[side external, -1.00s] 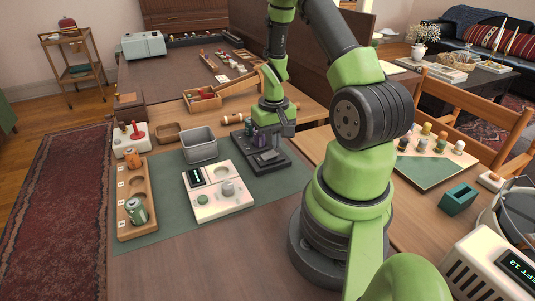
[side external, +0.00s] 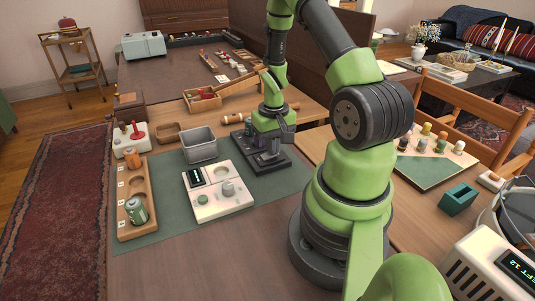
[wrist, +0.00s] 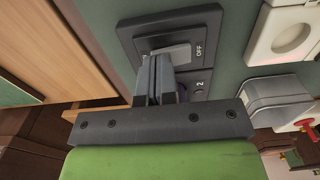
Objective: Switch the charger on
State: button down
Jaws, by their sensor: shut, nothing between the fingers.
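The charger (side external: 283,163) is a dark block on the green mat, with its far part behind my gripper in the side view. In the wrist view its near end (wrist: 213,24) shows a light grey rocker switch (wrist: 182,53) in a dark frame, with the word OFF beside it and a "2" label further in. My gripper (wrist: 154,62) is shut and empty. Its fingertips are over the left part of the switch and hide some of it; I cannot tell whether they touch. A purple bit shows behind the fingers.
A white panel (side external: 212,211) with a small display and knobs is left of the charger. A grey bin (side external: 200,147) stands behind that panel. A wooden holder (side external: 124,219) with a green can is at far left. The mat's front right is clear.

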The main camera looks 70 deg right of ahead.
jog(key=shift+f, duration=0.15)
jog(key=shift+r, duration=3.5)
jog(key=shift+w+a+r, duration=0.15)
jog(key=shift+r, duration=0.1)
jog(key=w+a+r+n+t, duration=0.1)
jog(key=a+r+n+t, duration=0.3)
jog(key=a+r, duration=1.25)
jog(key=s+a+r+n+t+y, duration=0.1)
jog(key=s+a+r+t+y, duration=0.1)
jog(key=s+a+r+t, duration=0.1)
jog(key=s+a+r, duration=0.1)
jog(key=s+a, duration=0.1)
jog(key=shift+s+a, duration=0.35)
jog(key=shift+a, duration=0.05)
